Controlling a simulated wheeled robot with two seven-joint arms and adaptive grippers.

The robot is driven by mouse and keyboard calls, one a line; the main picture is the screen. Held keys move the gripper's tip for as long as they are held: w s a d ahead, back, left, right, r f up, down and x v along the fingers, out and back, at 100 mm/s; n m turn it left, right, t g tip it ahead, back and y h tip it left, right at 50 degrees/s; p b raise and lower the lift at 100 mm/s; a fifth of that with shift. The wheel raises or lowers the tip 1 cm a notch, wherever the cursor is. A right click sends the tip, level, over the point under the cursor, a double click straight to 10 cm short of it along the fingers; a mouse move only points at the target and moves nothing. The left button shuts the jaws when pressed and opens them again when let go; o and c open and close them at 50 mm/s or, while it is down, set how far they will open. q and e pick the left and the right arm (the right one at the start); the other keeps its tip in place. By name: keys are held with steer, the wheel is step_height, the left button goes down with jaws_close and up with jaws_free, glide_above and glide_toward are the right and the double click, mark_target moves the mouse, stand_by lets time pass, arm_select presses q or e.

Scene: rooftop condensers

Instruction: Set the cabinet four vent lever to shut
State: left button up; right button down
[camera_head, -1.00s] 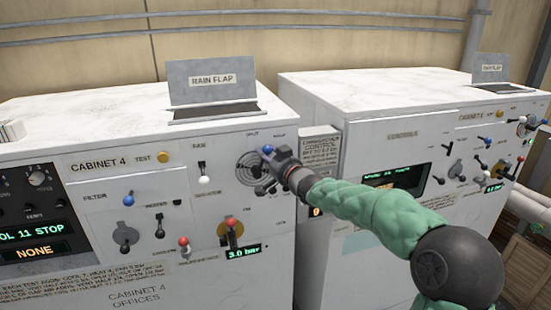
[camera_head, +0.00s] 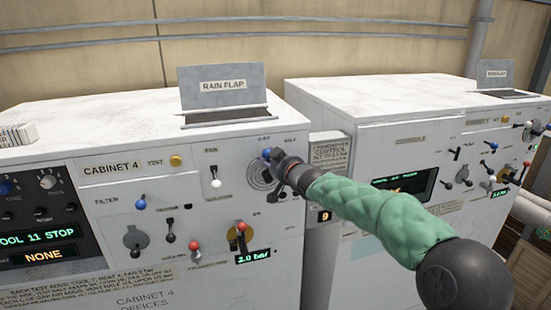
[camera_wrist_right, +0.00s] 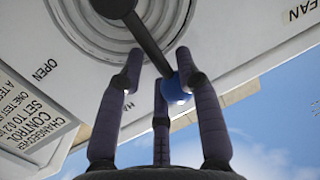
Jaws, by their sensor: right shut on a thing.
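The vent lever on cabinet 4 (camera_head: 80,220) is a dark bar with a blue ball knob (camera_head: 267,153). It sits over a round grille (camera_head: 256,177) on the upper right of the panel. My right gripper (camera_head: 278,165) is at the knob, its wrist coming from the right. In the wrist view, the lever (camera_wrist_right: 152,48) runs down to the blue knob (camera_wrist_right: 178,88), and the fingers of my right gripper (camera_wrist_right: 160,90) are shut around that end. The lever points between a partly hidden label beginning "HA" and one ending "EAN". My left gripper is not in view.
A rain flap plate (camera_head: 222,86) stands on the cabinet top. Several other levers and knobs fill the panel, including a red one (camera_head: 241,226) below the grille. A second cabinet (camera_head: 380,100) stands close on the right, with a changeover control box (camera_head: 328,160) between.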

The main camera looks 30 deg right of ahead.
steer(key=shift+a+f, duration=0.15)
steer(key=shift+f, duration=0.15)
steer(key=c, duration=1)
jaws_free()
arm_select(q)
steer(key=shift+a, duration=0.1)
arm_select(e)
steer(key=shift+w+a+r, duration=0.1)
steer(key=shift+s+r, duration=0.2)
steer(key=shift+s, duration=0.05)
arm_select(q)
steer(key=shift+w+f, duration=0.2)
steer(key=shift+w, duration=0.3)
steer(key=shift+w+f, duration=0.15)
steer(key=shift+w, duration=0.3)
arm_select(e)
steer(key=s, duration=0.4)
steer(key=s+r, duration=0.1)
steer(key=s, duration=0.6)
steer(key=shift+s+a+r, duration=0.1)
steer(key=shift+s+r, duration=0.25)
steer(key=shift+s, duration=0.05)
